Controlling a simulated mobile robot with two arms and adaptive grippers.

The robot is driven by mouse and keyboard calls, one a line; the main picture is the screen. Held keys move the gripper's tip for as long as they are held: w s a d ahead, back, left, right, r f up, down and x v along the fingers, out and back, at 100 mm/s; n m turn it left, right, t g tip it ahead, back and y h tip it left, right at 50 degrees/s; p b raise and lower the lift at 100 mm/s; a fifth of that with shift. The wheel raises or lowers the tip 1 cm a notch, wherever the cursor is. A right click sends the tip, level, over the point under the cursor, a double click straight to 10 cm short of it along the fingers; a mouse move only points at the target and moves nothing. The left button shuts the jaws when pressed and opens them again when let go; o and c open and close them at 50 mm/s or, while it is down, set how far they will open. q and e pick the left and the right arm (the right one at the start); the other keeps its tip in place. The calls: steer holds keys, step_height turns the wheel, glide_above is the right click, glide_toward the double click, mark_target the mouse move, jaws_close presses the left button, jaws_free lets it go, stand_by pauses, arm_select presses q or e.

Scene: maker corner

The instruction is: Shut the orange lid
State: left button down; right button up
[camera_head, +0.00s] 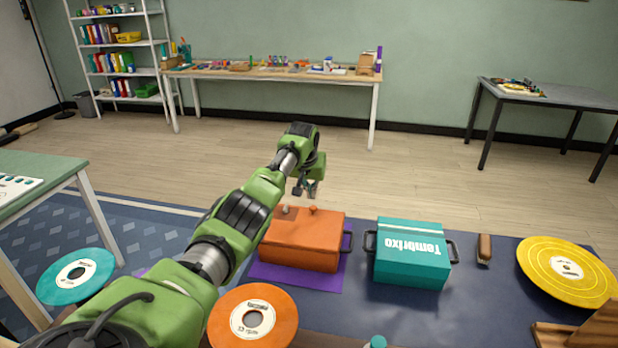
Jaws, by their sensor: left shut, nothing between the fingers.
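The orange box (300,262) stands on a purple mat on the dark blue table, with a dark handle at its right side. Its orange lid (318,226) carries a small knob and looks down over the box; I cannot tell whether it is fully closed. My left arm reaches across the left part of the box and hides some of it. My left gripper (310,188) is shut and empty, pointing down just beyond the far edge of the box, apart from the lid as far as I can see. My right gripper is not in view.
A teal box (412,272) with side handles stands right of the orange one. A brown-handled tool (484,248) and a yellow disc (567,270) lie farther right. An orange disc (276,328) and a teal disc (60,283) are nearer and left.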

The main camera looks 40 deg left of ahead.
arm_select(q)
steer(key=v, duration=0.9)
steer(key=shift+r, duration=0.2)
steer(key=shift+s+f, duration=0.1)
